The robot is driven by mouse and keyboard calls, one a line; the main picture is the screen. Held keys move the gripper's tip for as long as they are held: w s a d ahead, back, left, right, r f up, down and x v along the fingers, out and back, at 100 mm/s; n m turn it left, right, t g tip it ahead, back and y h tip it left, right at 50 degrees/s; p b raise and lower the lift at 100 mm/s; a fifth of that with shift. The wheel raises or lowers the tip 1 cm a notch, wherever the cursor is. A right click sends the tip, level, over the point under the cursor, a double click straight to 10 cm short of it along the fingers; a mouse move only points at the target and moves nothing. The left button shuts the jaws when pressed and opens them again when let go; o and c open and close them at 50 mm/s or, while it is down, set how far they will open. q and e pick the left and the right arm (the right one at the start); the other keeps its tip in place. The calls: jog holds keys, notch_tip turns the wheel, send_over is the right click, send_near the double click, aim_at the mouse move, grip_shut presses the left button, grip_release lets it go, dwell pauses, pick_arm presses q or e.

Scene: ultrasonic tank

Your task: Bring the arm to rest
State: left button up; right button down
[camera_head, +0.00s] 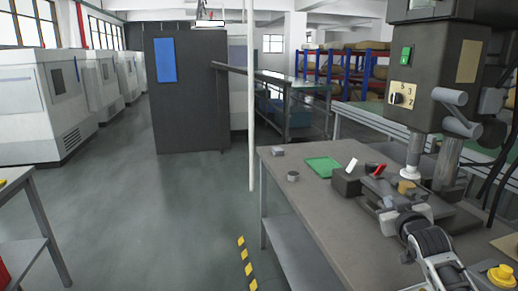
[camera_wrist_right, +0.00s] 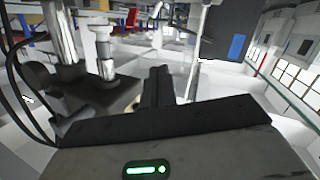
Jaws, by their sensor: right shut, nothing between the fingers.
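My right arm enters the head view at the lower right, reaching over the grey workbench (camera_head: 290,200). My right gripper (camera_head: 372,190) is low over the bench, beside the press machine (camera_head: 432,70). The wrist view shows its two dark fingers (camera_wrist_right: 157,85) together, with nothing between them. In that view the machine's metal column (camera_wrist_right: 60,40) and pale horn (camera_wrist_right: 103,55) stand to the left of the fingers. My left gripper is not in view.
A green tray (camera_head: 323,166), a small metal cup (camera_head: 293,177), a small grey block (camera_head: 278,151) and a red-handled item (camera_head: 376,169) are on the bench. A yellow button (camera_head: 501,277) is at the lower right. The floor (camera_head: 170,220) on the left is clear.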

jog(key=s+a+f+g+y+b, duration=0.1)
jog(key=s+a+f, duration=0.2)
jog(key=f, duration=0.3)
jog(key=s+a+f+n+y+b, duration=0.1)
jog(key=s+a+f, duration=0.1)
jog(key=s+f, duration=0.25)
jog(key=s+a+f+g+b, duration=0.1)
jog(key=s+a+f, duration=0.2)
jog(key=f, duration=0.3)
jog(key=s+a+f+g+y+b, duration=0.1)
jog(key=s+a+f, duration=0.3)
jog(key=s, duration=0.5)
jog(key=s+a+f+g+y+b, duration=0.1)
jog(key=s+a+f+b, duration=0.2)
jog(key=s, duration=0.5)
jog(key=s+a+f+m+g+y+b, duration=0.1)
jog(key=s+a+f+b, duration=0.1)
jog(key=s+a+f, duration=0.3)
jog(key=s+f, duration=0.2)
jog(key=s, duration=0.2)
jog(key=shift+s+f+g, duration=0.3)
jog(key=shift+f+g, duration=0.05)
jog(key=shift+g, duration=0.05)
jog(key=shift+a, duration=0.1)
